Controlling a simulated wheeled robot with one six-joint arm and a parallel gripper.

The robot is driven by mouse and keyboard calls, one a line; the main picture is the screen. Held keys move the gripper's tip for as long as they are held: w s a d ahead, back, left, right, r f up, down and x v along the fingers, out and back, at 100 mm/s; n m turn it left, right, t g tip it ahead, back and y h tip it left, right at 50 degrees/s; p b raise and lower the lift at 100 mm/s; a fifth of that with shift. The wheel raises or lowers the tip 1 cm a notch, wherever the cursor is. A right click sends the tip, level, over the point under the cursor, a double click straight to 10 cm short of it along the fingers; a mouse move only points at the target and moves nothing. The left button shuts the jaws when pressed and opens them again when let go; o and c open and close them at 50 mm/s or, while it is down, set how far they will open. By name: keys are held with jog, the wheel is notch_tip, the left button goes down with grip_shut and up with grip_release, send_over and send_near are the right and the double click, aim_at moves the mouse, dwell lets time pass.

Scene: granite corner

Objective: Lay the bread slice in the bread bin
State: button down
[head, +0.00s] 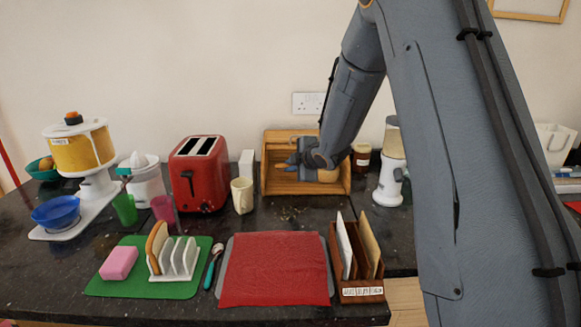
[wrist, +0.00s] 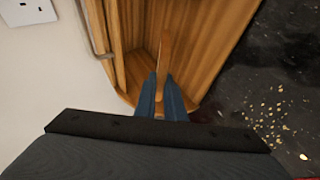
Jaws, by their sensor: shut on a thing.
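The wooden bread bin (head: 342,178) stands open-fronted against the back wall. It also fills much of the wrist view (wrist: 215,40). My gripper (head: 293,160) is at the bin's open front in the head view, its blue fingers pointing left. In the wrist view my gripper (wrist: 161,82) is shut on a thin tan slice (wrist: 165,50), seen edge-on and upright between the fingertips, against the bin's inside. Another tan slice (head: 156,245) leans in the white toast rack (head: 179,268).
A red toaster (head: 200,178) and a cream cup (head: 242,196) stand left of the bin. A jar (head: 361,155) and a white grinder (head: 391,180) stand to its right. The red cloth (head: 275,266) lies in front; crumbs (head: 290,213) dot the counter between.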

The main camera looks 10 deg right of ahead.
jog(key=shift+w+d+f+b, duration=0.25)
jog(key=shift+w+f+b, duration=0.4)
jog(key=shift+w+f, duration=0.45)
jog(key=c, duration=1.8)
grip_release()
jog(key=shift+o, duration=0.2)
jog(key=shift+r, duration=0.1)
jog(key=s+a+r+p, duration=0.1)
jog(key=s+r+p, duration=0.1)
jog(key=s+r, duration=0.3)
jog(key=shift+s+a, duration=0.25)
jog(key=shift+s, duration=0.85)
